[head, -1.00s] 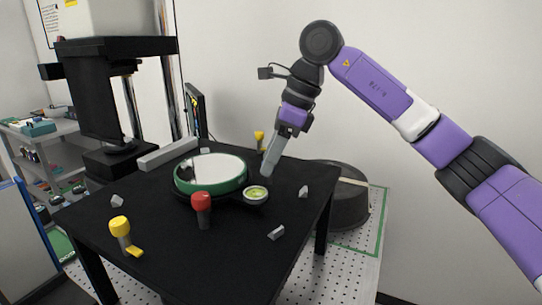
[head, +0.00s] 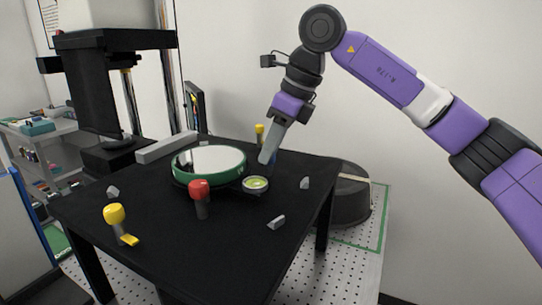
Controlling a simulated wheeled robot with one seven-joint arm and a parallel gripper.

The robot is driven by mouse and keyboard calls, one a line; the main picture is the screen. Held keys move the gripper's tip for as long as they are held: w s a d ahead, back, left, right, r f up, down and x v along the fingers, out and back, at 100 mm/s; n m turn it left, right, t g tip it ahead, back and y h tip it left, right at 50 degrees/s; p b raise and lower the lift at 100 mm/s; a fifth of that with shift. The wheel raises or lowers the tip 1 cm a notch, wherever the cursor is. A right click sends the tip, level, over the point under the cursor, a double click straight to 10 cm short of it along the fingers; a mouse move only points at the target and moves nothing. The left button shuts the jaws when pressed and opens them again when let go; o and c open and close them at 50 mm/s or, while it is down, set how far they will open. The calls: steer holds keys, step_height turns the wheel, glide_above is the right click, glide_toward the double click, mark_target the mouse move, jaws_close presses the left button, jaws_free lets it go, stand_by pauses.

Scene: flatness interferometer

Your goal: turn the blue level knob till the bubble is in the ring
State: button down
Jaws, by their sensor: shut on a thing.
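My gripper (head: 268,157) reaches down to the back right of the black table, just behind the round bubble level. Its fingers are shut, with their tips at the place of the blue level knob. The knob itself is almost wholly hidden by the fingers, and I cannot make out its turn. The bubble level (head: 255,184) is a small round vial with a yellow-green face and a pale rim. It is too small in the picture to tell where the bubble lies against the ring.
A mirror-topped disc with a green rim (head: 209,166) stands left of the level. A red knob (head: 199,190) is in front, yellow knobs (head: 114,214) (head: 259,131) at front left and back. Small grey blocks (head: 276,222) lie on the black table (head: 230,250). A black instrument column (head: 95,105) stands behind left.

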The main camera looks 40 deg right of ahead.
steer(key=shift+m+h+b, duration=0.5)
steer(key=shift+m+b, duration=0.7)
steer(key=shift+m, duration=0.2)
steer(key=c, duration=1.1)
jaws_free()
steer(key=shift+c, duration=0.2)
steer(key=v, duration=0.7)
steer(key=shift+s+r+b, duration=0.3)
steer(key=shift+r+b, duration=0.05)
